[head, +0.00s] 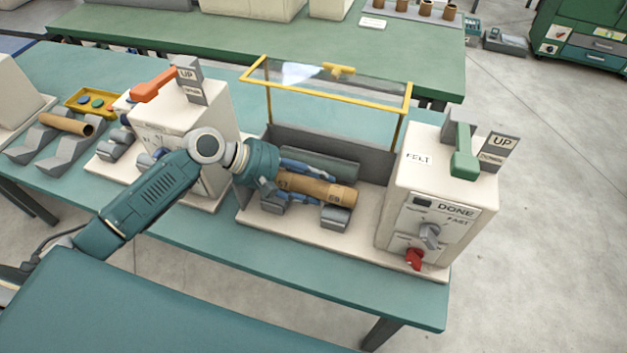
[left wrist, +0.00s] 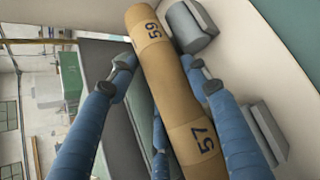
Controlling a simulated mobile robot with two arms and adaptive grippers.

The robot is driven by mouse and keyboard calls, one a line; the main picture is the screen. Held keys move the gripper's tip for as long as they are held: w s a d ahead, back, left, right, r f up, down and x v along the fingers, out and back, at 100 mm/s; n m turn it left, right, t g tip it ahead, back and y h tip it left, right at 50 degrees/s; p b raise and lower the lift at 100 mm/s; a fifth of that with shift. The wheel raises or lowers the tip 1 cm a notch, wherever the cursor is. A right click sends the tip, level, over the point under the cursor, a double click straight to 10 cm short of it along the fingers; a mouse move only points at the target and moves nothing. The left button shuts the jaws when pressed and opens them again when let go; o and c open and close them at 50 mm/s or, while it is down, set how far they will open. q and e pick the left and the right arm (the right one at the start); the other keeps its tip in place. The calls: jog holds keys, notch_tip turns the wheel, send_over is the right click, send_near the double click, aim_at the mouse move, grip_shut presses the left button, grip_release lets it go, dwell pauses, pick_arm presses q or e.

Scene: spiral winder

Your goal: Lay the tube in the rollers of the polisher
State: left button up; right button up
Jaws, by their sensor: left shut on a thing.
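The tan cardboard tube (head: 335,193) has darker bands numbered 57 and 59, both legible in the left wrist view (left wrist: 170,85). My left gripper (head: 325,188) is shut on it, one blue finger on each side. The polisher (head: 440,190) has a white housing marked FELT and DONE. Its short grey rollers (head: 336,218) sit on the base below the tube; they also show in the left wrist view (left wrist: 190,28). I cannot tell whether the tube touches them. A dark green felt roller (head: 325,165) lies behind the tube. My right gripper is out of view.
The polisher's clear yellow-framed cover (head: 330,82) stands raised above. Its green lever (head: 463,150) is beside an UP sign. A second machine (head: 180,110) with an orange lever stands left. Another tube (head: 67,124) lies on a grey rack at far left.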

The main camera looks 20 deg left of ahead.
aim_at(300, 181)
pick_arm(q)
jog(key=shift+s+f, duration=0.35)
jog(key=shift+f, duration=0.5)
jog(key=o, duration=1.2)
jog(key=shift+o, duration=0.3)
jog(key=shift+a, duration=0.15)
jog(key=v, duration=0.8)
jog(key=shift+w+r, duration=0.3)
jog(key=shift+r, duration=0.15)
jog(key=shift+w+d+r, duration=0.15)
jog(key=shift+d+r, duration=0.05)
jog(key=shift+d, duration=0.25)
notch_tip(300, 181, up, 2)
jog(key=p, duration=0.2)
jog(key=shift+a+r+p, duration=0.1)
jog(key=shift+a+p, duration=0.05)
jog(key=shift+p, duration=0.25)
notch_tip(300, 181, up, 5)
jog(key=p, duration=0.6)
jog(key=shift+p, duration=0.3)
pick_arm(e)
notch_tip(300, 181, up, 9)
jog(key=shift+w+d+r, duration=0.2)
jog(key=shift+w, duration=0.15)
